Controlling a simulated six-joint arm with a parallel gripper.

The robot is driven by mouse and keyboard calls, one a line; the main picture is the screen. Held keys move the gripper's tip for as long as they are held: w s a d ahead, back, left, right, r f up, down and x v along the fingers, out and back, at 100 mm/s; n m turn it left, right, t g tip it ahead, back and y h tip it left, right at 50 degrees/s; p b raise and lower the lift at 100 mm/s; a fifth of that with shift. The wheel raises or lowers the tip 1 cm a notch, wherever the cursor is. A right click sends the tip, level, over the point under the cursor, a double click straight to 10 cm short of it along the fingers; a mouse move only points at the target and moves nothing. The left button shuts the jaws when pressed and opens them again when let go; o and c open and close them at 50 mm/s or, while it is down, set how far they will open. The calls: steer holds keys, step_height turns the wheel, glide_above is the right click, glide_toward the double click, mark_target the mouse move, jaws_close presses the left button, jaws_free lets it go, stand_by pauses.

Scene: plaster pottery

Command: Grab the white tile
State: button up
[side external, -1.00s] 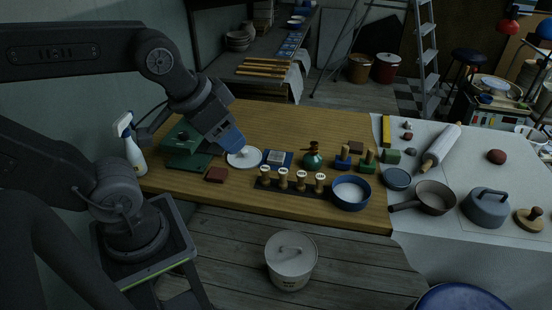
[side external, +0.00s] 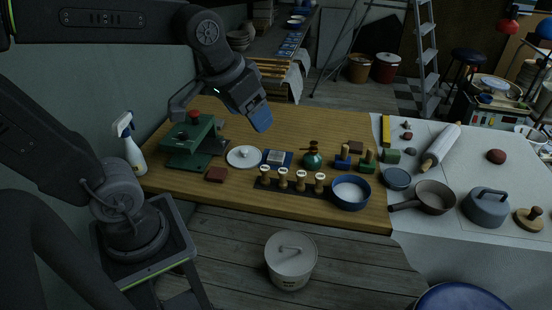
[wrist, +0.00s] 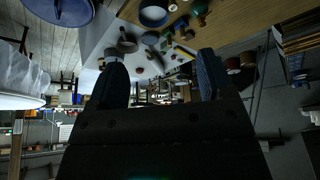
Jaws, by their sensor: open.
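A small pale, whitish tile (side external: 277,156) lies on a blue square base (side external: 289,160) on the wooden table in the side view. I cannot make out the tile in the wrist view. My gripper (side external: 261,119) is raised above the table, up and slightly left of the tile in the side view, with clear space between. Its blue fingers (wrist: 160,78) stand wide apart in the wrist view, and nothing is held between them.
A round white lid (side external: 244,156) lies just left of the tile. A green press (side external: 190,145) stands further left, a green bottle (side external: 312,158) to the right. Several stamps (side external: 284,180) stand in front, beside a blue bowl (side external: 350,191). The table behind the tile is clear.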

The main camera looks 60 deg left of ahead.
steer(key=w+a+f+n+g, duration=0.25)
steer(key=w+a, duration=0.55)
steer(key=w, duration=0.4)
steer(key=n+g, duration=0.2)
steer(key=n, duration=0.3)
glide_above(276, 156)
step_height(276, 156, down, 30)
steer(key=shift+w+d+r, duration=0.1)
steer(key=shift+r, duration=0.15)
steer(key=shift+f, duration=2.95)
steer(key=c, duration=0.7)
steer(key=shift+r, duration=0.1)
steer(key=shift+c, duration=0.2)
